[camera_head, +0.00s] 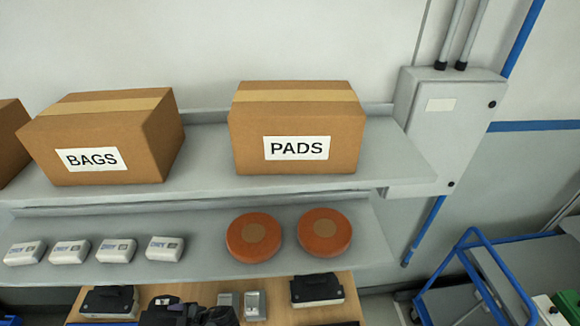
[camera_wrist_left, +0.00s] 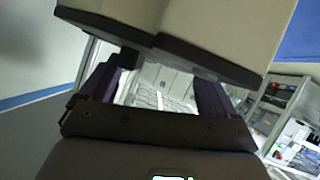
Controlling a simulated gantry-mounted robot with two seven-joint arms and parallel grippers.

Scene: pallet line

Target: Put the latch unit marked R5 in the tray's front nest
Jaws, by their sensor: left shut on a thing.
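In the left wrist view, my left gripper (camera_wrist_left: 155,85) has its two dark fingers shut on a pale beige block (camera_wrist_left: 215,25) with a dark underside. No R5 marking shows on it, so I cannot tell which unit it is. In the head view, a dark gripper (camera_head: 188,313), apparently my left, is at the bottom edge over the wooden worktop (camera_head: 270,285); what it holds is not clear there. No tray or front nest can be made out. My right gripper is not in view.
Black-topped units (camera_head: 110,301) and (camera_head: 316,289) and two small grey pieces (camera_head: 228,301) stand on the worktop. Shelves above hold cartons marked BAGS (camera_head: 100,140) and PADS (camera_head: 297,130), several white packs (camera_head: 70,252) and two orange discs (camera_head: 254,237). A blue-framed cart (camera_head: 480,270) is at right.

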